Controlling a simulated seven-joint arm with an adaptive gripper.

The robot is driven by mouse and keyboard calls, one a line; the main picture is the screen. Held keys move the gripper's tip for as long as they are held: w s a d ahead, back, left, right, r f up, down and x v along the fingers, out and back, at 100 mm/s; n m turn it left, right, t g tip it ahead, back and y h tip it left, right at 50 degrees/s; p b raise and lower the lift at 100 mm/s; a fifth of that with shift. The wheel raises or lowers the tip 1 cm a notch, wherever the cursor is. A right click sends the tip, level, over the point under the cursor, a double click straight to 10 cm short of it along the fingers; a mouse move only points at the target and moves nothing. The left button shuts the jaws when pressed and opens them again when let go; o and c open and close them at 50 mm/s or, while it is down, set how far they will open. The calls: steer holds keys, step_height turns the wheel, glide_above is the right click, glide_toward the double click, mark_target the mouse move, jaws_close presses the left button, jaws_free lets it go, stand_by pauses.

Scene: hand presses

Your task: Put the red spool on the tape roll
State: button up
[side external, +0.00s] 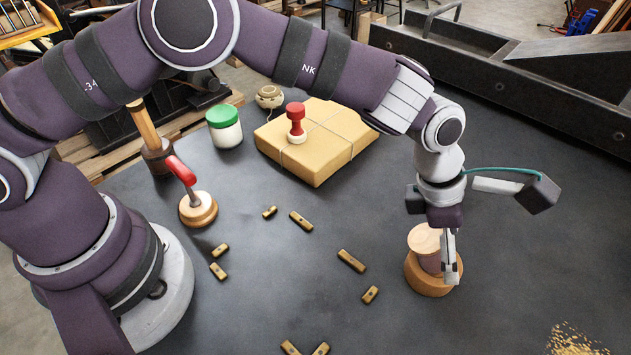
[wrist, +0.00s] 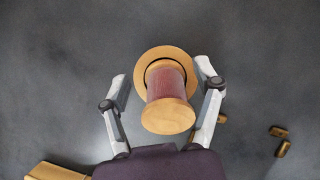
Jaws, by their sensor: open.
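The spool (side external: 424,241) has pale wooden flanges and a dull red wound body. It stands roughly upright on the tan tape roll (side external: 424,288), within its ring outline; whether its base rests on the rim or inside the hole cannot be told. In the wrist view the spool (wrist: 166,85) shows with the ring of the tape roll (wrist: 152,53) around its far end. My gripper (side external: 449,268) is low over them. In the wrist view its fingers (wrist: 163,77) are open, one each side of the spool, with gaps showing.
Several small brass-coloured blocks (side external: 351,260) lie scattered left of the tape roll. A cardboard parcel (side external: 325,155) carries a red-handled stamp (side external: 296,122). The dark table right of my gripper is mostly clear.

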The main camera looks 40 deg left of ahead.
mark_target(415, 238)
steer(key=v, duration=1.2)
steer(key=s+a+r+m+t+y, duration=0.1)
steer(key=a+r+m+y, duration=0.15)
steer(key=a+m, duration=0.4)
steer(key=s+a+r+m+t+y, duration=0.1)
steer(key=a+r+m, duration=0.2)
steer(key=a+m, duration=0.3)
steer(key=s+a+m+t, duration=0.1)
steer(key=s+a+m, duration=0.9)
steer(key=a+m, duration=0.1)
steer(key=shift+a+f+t, duration=0.25)
steer(key=shift+t, duration=0.05)
steer(key=shift+o, duration=0.5)
steer(key=shift+w+y, duration=0.15)
steer(key=shift+y, duration=0.1)
